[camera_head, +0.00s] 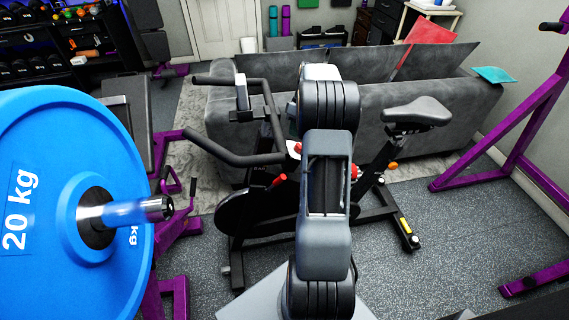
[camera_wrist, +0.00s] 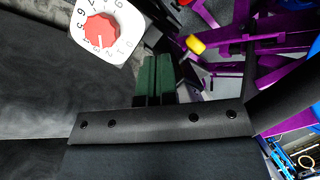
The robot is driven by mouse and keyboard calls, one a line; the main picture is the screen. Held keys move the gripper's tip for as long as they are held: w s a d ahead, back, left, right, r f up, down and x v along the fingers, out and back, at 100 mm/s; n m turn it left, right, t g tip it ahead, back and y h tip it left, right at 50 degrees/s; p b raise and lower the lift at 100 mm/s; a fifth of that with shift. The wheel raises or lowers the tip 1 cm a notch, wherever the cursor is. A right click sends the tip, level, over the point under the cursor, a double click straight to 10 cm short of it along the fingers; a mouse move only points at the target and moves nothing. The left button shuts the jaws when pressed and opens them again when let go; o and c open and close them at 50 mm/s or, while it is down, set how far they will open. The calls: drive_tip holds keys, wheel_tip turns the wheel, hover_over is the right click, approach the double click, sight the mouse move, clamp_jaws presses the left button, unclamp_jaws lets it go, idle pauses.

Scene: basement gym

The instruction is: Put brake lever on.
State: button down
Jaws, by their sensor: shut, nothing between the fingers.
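The exercise bike (camera_head: 262,222) stands ahead of me, partly hidden behind my arm. No part is clearly recognisable as the brake lever. A small red part (camera_head: 277,180) shows on the bike left of my arm. A white dial with a red knob (camera_wrist: 100,30) and printed numbers is at the upper left of the wrist view. My gripper (camera_wrist: 158,62) shows there as dark green fingers, shut together and empty, below and right of the dial in the picture. In the head view my arm hides the gripper.
A blue 20 kg plate (camera_head: 45,200) on a bar stands close at the left. A grey sofa (camera_head: 440,115) is behind the bike. A purple rack (camera_head: 520,150) stands at the right. Open floor (camera_head: 440,240) lies right of the bike.

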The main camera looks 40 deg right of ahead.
drive_tip(key=shift+f, duration=0.1)
drive_tip(key=b, duration=0.1)
approach(277, 183)
wheel_tip(277, 183, down, 4)
drive_tip(key=w+d, duration=0.1)
drive_tip(key=d, duration=0.1)
drive_tip(key=shift+s+a+f, duration=0.2)
drive_tip(key=shift+s+a, duration=0.05)
drive_tip(key=shift+s, duration=0.15)
